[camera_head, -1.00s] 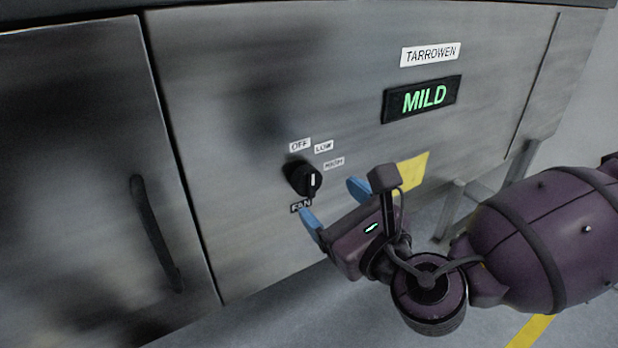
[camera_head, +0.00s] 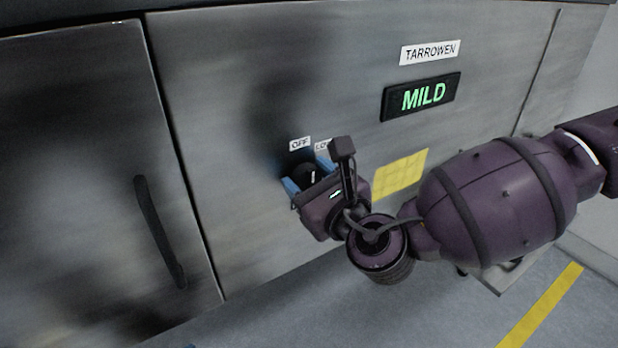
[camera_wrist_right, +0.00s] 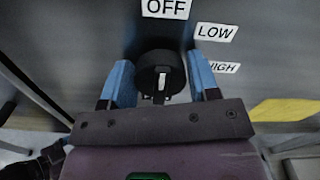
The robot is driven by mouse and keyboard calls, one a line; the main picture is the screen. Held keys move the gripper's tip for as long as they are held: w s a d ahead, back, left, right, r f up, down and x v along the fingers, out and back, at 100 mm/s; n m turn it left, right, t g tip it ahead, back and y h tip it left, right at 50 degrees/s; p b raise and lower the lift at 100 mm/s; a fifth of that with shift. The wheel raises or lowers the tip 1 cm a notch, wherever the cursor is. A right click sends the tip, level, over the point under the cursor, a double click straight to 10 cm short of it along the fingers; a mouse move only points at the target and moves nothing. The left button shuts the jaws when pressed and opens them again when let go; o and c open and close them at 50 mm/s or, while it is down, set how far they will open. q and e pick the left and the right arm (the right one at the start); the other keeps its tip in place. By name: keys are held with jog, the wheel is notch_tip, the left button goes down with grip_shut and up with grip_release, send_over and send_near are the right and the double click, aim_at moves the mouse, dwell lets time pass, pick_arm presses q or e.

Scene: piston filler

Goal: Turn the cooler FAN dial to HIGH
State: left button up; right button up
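The FAN dial (camera_head: 309,174) is a black round knob with a white mark on the metal cooler front. In the right wrist view the dial (camera_wrist_right: 161,75) sits between the blue fingers of my right gripper (camera_wrist_right: 161,84), with a visible gap on each side. My right gripper (camera_head: 307,175) is open around it. The labels OFF (camera_wrist_right: 167,8), LOW (camera_wrist_right: 215,32) and HIGH (camera_wrist_right: 222,67) show above and to the right of the dial. In the head view HIGH and the FAN label are hidden by the gripper. My left gripper is not in view.
A display (camera_head: 421,97) reads MILD, under a TARROWEN plate (camera_head: 429,52). A yellow note (camera_head: 400,175) is on the panel right of the gripper. A door with a black handle (camera_head: 160,232) is at the left. Grey floor lies below.

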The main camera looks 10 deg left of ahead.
jog(key=c, duration=0.5)
jog(key=shift+m, duration=0.3)
jog(key=shift+f+m+b, duration=0.1)
jog(key=shift+m+b, duration=0.4)
jog(key=shift+m, duration=0.4)
jog(key=m, duration=0.4)
jog(key=shift+w+d, duration=0.1)
jog(key=m, duration=0.5)
jog(key=shift+m, duration=0.4)
jog(key=m+p, duration=0.1)
jog(key=m, duration=0.1)
jog(key=shift+m, duration=0.3)
jog(key=shift+m+p, duration=0.55)
jog(key=shift+m, duration=0.95)
